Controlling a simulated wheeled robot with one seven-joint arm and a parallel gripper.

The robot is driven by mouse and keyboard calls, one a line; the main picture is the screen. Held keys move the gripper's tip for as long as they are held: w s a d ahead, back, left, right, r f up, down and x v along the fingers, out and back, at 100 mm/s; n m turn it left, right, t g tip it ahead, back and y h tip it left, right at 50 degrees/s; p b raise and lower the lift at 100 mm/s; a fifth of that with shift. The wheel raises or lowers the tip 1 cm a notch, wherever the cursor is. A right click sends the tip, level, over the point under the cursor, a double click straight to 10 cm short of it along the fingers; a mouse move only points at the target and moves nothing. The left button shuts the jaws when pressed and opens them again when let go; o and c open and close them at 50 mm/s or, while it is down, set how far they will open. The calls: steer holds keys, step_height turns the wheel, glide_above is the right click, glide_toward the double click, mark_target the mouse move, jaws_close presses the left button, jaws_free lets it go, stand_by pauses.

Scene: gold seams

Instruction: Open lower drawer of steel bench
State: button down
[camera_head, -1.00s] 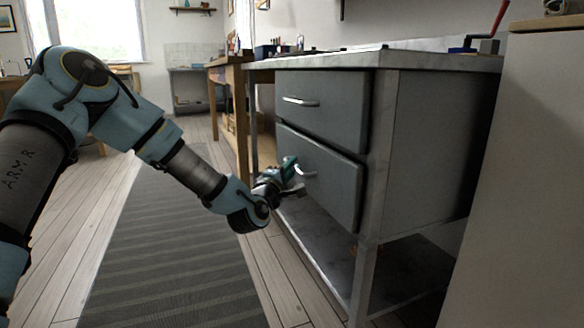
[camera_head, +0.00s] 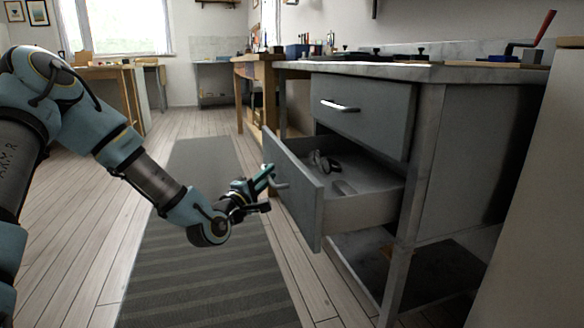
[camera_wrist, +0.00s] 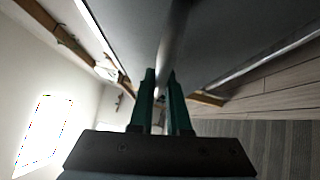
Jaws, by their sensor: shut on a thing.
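The steel bench (camera_head: 432,72) stands at the right in the head view. Its lower drawer (camera_head: 297,190) is pulled well out, and its inside shows a dark looped object (camera_head: 322,162) and a flat grey piece. My gripper (camera_head: 268,186) is at the drawer front, shut on the drawer's bar handle (camera_head: 281,185). In the wrist view, the green fingers (camera_wrist: 160,100) close around the handle bar (camera_wrist: 170,50). The upper drawer (camera_head: 362,112) with its own handle (camera_head: 340,106) is closed.
A striped grey mat (camera_head: 200,255) lies on the plank floor in front of the bench. A wooden table (camera_head: 268,88) stands behind the bench. A pale cabinet (camera_head: 530,220) is close at the right. The floor left of the drawer is free.

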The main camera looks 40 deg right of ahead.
steer(key=w+a+p, duration=0.1)
steer(key=w+a, duration=0.1)
steer(key=a, duration=0.4)
steer(key=shift+w+a, duration=0.15)
steer(key=shift+w, duration=0.05)
steer(key=c, duration=0.9)
jaws_free()
steer(key=p+v, duration=0.3)
steer(key=v, duration=0.7)
steer(key=shift+s+a, duration=0.2)
steer(key=shift+a, duration=0.15)
